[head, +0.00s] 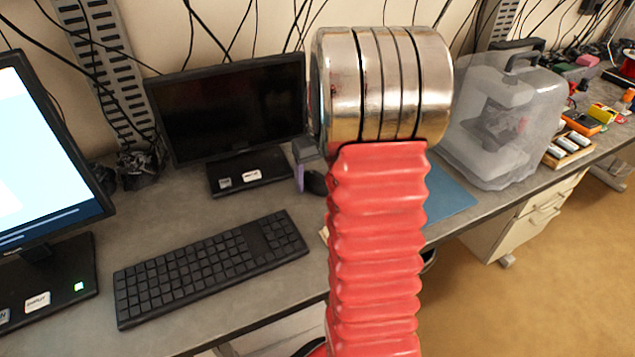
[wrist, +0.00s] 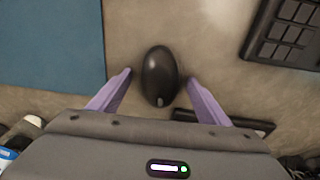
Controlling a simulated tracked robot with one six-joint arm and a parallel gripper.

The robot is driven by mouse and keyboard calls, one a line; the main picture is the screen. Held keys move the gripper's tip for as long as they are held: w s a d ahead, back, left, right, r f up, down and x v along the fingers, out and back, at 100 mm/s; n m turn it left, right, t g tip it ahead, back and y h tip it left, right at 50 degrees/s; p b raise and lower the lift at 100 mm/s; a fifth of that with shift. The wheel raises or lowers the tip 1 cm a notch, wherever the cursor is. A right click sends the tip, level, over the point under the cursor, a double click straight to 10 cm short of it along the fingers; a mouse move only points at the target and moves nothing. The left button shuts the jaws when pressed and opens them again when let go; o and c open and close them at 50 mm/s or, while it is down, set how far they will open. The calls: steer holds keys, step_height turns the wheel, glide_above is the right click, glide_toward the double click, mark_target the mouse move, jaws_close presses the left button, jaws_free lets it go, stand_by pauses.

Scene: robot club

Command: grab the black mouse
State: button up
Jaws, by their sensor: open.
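The black mouse (wrist: 160,72) lies on the grey desk in the wrist view, between the two purple fingers of my gripper (wrist: 158,75). The fingers are spread, one on each side of the mouse, with a small gap on each side. In the head view the mouse (head: 316,183) shows only in part, beside a purple finger of my gripper (head: 300,178). My red arm with its metal joint hides the area to the right of it.
A black keyboard (head: 210,265) lies to the left on the desk (head: 195,215). A dark monitor (head: 232,108) stands behind, a lit monitor (head: 40,150) at far left. A blue mat (head: 449,198) and a clear-covered machine (head: 505,120) are at right.

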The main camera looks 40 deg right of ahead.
mark_target(317, 177)
stand_by(0.3)
steer(key=c, duration=1.2)
steer(key=shift+r, duration=0.1)
step_height(317, 177, up, 10)
steer(key=shift+f, duration=0.1)
stand_by(0.4)
